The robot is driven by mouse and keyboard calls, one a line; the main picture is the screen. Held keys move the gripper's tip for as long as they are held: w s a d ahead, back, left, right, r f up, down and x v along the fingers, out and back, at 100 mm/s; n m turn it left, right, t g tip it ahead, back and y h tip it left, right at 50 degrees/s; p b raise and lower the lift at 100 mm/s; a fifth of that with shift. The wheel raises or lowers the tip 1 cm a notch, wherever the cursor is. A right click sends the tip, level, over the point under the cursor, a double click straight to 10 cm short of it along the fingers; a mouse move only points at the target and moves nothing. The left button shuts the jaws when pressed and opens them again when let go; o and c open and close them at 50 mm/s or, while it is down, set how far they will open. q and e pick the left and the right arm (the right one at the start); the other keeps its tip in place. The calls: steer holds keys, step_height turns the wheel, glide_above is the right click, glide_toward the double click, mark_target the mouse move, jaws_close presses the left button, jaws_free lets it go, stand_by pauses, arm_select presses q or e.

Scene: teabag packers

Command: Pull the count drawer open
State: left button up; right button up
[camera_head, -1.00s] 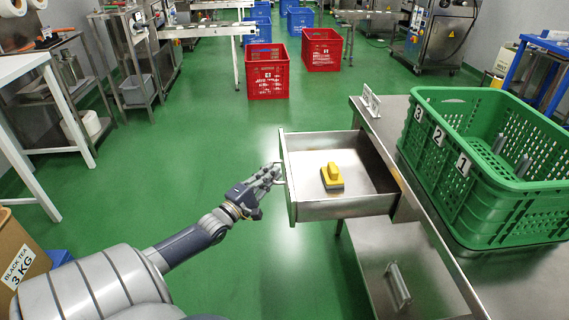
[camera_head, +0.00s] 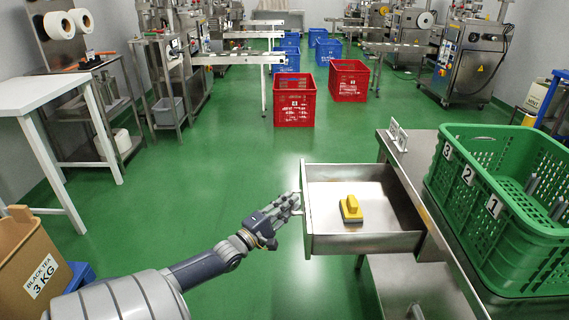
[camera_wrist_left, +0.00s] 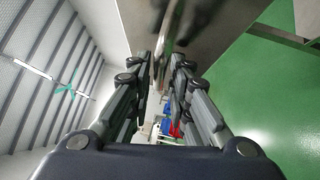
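The count drawer (camera_head: 362,245) is a steel drawer that sticks out well to the left from under the steel table (camera_head: 407,160). A yellow-topped block with a grey base (camera_head: 351,210) lies inside it. My left gripper (camera_head: 295,202) is at the handle on the drawer's outer front face. In the left wrist view my left gripper's fingers (camera_wrist_left: 163,72) lie close on both sides of the metal handle (camera_wrist_left: 170,38), shut on it. The handle is mostly hidden in the head view. My right gripper is not in view.
A green crate (camera_head: 478,225) with number tags 1, 2 and 3 stands on the table. A cardboard box of black tea (camera_head: 30,255) is at lower left. Green floor left of the drawer is clear.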

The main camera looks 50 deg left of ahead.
arm_select(q)
steer(key=s+d+f, duration=0.1)
steer(key=s, duration=1)
steer(key=shift+s+f, duration=0.35)
steer(key=shift+s, duration=0.05)
